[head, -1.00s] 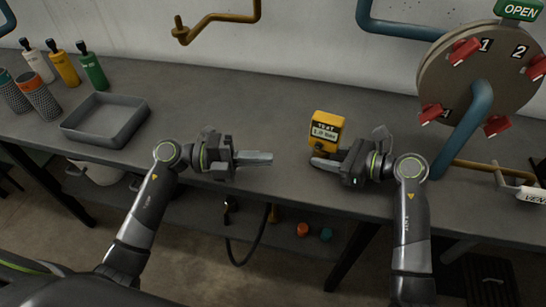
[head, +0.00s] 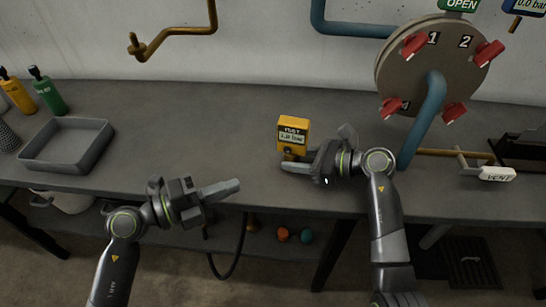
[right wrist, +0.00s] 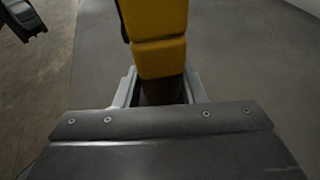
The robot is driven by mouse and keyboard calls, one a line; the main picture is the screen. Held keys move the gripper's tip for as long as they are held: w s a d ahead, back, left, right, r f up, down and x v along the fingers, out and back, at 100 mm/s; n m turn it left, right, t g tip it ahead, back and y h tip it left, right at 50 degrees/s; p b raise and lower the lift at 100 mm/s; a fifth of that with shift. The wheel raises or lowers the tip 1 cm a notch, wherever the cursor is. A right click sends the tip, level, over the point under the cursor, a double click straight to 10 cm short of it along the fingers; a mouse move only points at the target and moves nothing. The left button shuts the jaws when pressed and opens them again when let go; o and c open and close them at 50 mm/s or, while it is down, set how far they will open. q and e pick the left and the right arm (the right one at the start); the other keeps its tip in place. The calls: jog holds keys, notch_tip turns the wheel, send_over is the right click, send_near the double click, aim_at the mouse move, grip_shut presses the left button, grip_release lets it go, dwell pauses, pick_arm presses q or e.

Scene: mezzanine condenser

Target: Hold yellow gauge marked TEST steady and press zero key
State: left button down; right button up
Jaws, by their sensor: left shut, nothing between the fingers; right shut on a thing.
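The yellow gauge (head: 293,132) marked TEST stands upright over the table near its front edge. It has a small pale display, too small to read surely; I cannot make out the zero key. My right gripper (head: 289,166) is shut on the gauge's lower part from the right. In the right wrist view the gauge's yellow body (right wrist: 157,35) rises between the fingers, with a dark lower part (right wrist: 161,92) held there. My left gripper (head: 238,184) is shut and empty, left of and nearer than the gauge, apart from it, its fingers pointing right.
A grey tray (head: 68,145) sits at the left, near green (head: 47,92) and yellow (head: 17,92) bottles. A round plate with red handles (head: 392,72) and a blue pipe (head: 424,120) stand at the right. A VENT lever (head: 496,174) is further right. The table between tray and gauge is clear.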

pick_arm(q)
jog(key=shift+s+r, duration=0.15)
jog(key=shift+s, duration=0.05)
dwell(0.3)
send_near(295, 150)
jog(key=d, duration=0.1)
jog(key=s+d, duration=0.1)
jog(key=d, duration=0.1)
jog(key=shift+s+d, duration=0.2)
jog(key=shift+s, duration=0.1)
jog(key=w, duration=0.3)
jog(key=shift+w+d, duration=0.1)
jog(key=shift+d, duration=0.2)
jog(key=shift+w+d, duration=0.1)
jog(key=shift+w, duration=0.3)
